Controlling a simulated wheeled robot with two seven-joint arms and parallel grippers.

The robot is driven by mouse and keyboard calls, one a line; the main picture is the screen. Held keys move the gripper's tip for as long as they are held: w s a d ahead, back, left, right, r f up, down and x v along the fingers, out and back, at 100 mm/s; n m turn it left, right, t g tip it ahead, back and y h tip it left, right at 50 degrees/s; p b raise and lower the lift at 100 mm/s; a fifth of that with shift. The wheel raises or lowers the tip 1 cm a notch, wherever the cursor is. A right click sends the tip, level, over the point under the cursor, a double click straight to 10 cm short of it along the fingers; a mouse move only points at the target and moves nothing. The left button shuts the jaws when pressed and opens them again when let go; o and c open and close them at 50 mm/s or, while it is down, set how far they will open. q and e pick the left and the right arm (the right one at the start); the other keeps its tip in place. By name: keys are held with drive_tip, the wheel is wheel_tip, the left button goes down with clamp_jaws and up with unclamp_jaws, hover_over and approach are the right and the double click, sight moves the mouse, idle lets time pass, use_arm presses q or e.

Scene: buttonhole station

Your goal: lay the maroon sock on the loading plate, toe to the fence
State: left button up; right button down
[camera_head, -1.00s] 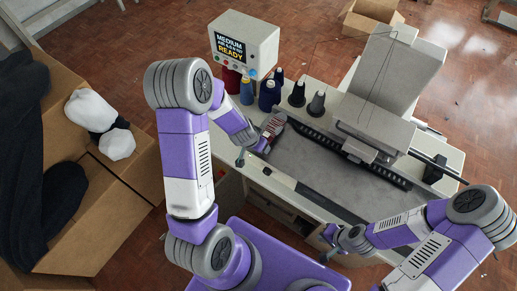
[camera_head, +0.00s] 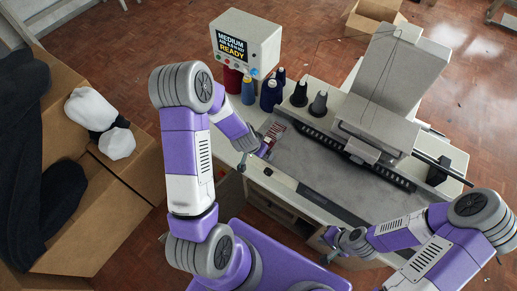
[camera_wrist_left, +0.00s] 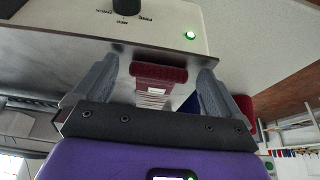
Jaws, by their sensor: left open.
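The maroon sock (camera_head: 273,133) with pale stripes lies at the left end of the grey loading plate (camera_head: 325,172), close to the dark toothed rail along the plate's back. Which end is the toe I cannot tell. My left gripper (camera_head: 257,146) is at the sock, partly hidden by its own arm. In the left wrist view its two fingers stand apart, with the maroon sock (camera_wrist_left: 158,73) and its striped part between them, apart from both fingers. My right gripper (camera_head: 338,240) hangs off the plate's front edge, away from the sock; its jaws are too small to read.
A display box (camera_head: 245,42) reading MEDIUM and READY stands behind my left gripper, beside several thread cones (camera_head: 271,95). The machine head (camera_head: 375,122) overhangs the plate's back. A cardboard box (camera_head: 120,215) with dark and white socks is at left. The plate's middle is clear.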

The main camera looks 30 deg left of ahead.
use_arm(q)
drive_tip(key=shift+r, duration=0.1)
drive_tip(key=shift+r+p, duration=0.3)
drive_tip(key=shift+r, duration=0.1)
drive_tip(key=p+v, duration=0.4)
drive_tip(key=v, duration=0.6)
drive_tip(key=s+d+f+n+g+h, duration=0.3)
drive_tip(key=s+d+f, duration=0.9)
drive_tip(key=d, duration=0.4)
drive_tip(key=shift+d+f+n+g+h, duration=0.25)
drive_tip(key=shift+f+g+h, duration=0.2)
drive_tip(key=shift+f, duration=0.45)
drive_tip(key=shift+a, duration=0.1)
wheel_tip(320, 180, down, 14)
drive_tip(key=b, duration=1.4)
drive_tip(key=shift+f, duration=0.2)
